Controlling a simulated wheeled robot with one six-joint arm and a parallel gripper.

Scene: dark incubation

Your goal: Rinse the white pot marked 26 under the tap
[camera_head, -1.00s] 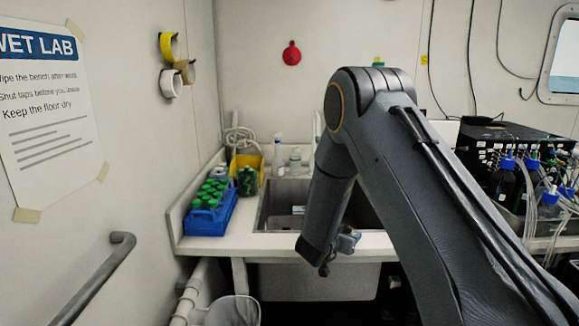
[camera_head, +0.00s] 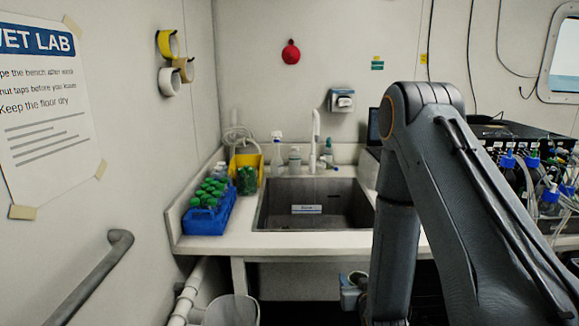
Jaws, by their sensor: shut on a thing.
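The tap (camera_head: 315,138) is a white upright spout at the back of the sink, right of centre. My gripper (camera_head: 352,288) is low in front of the bench, below the sink's right side and partly hidden by my arm. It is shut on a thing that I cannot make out. I cannot pick out the white pot marked 26 or its number.
A black box with tubed bottles (camera_head: 530,185) is at right. A wall rail (camera_head: 95,272) is at left.

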